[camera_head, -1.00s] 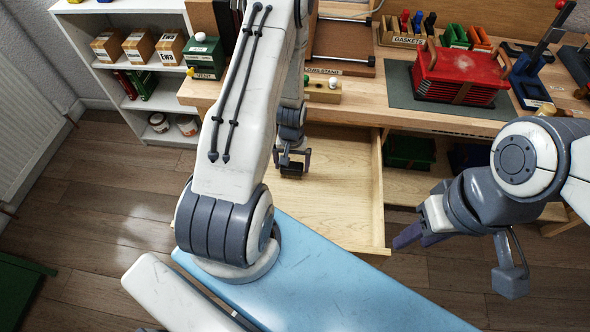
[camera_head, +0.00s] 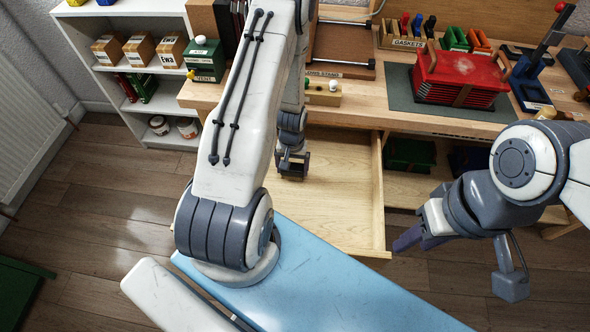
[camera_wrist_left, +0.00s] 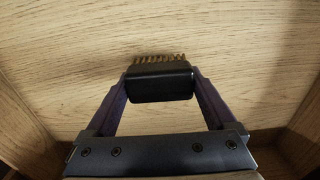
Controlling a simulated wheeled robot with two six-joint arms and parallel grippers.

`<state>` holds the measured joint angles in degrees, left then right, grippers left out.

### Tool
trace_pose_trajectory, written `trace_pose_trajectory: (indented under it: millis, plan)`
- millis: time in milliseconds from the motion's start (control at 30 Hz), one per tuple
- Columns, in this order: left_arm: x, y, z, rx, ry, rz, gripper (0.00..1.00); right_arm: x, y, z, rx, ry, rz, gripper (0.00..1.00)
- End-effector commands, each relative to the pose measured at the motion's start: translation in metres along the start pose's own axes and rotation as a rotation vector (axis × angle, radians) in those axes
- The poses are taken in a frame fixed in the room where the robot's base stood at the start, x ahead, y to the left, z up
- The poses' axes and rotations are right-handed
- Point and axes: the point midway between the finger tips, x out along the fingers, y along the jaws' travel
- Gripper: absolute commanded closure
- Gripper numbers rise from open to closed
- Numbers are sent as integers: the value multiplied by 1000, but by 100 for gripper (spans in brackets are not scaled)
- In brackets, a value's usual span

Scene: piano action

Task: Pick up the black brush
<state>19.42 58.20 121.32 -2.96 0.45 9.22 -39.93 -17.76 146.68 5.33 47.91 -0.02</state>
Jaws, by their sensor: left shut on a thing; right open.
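The black brush (camera_wrist_left: 160,83) is a short dark block with a row of tan bristles along its far edge in the left wrist view. My left gripper (camera_wrist_left: 160,88) is shut on it, one finger at each end. In the head view my left gripper (camera_head: 292,168) is over the open wooden drawer (camera_head: 340,215), and the brush is hard to make out there. In the wrist view the drawer floor (camera_wrist_left: 70,60) lies behind the brush; I cannot tell whether they touch. My right gripper (camera_head: 408,238) is open and empty, right of the drawer.
The workbench (camera_head: 360,107) above the drawer holds a red bellows-like block (camera_head: 458,75), a GASKETS tray (camera_head: 405,41) and small tools. A white shelf (camera_head: 105,75) with boxes stands at the left. The drawer floor around the gripper is clear.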

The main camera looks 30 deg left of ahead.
Motion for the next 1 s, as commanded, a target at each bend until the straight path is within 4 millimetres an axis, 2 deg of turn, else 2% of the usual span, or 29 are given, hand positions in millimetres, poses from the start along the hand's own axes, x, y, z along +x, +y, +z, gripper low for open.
trace_pose_trajectory:
  millis: [200, 600, 800, 1000]
  plan:
    - [-37, 4, 1, 2, 3, 1, 76, -6, 0, 0, 0, 0, 0, 57]
    - [-86, 79, 46, 6, 3, 2, 76, -3, 0, 0, 0, 0, 0, 57]
    - [-98, 96, 57, 1, 1, 1, 76, -3, 0, 0, 0, 0, 0, 57]
    - [-101, 100, 60, -1, 0, 1, 76, -4, 0, 0, 0, 0, 0, 57]
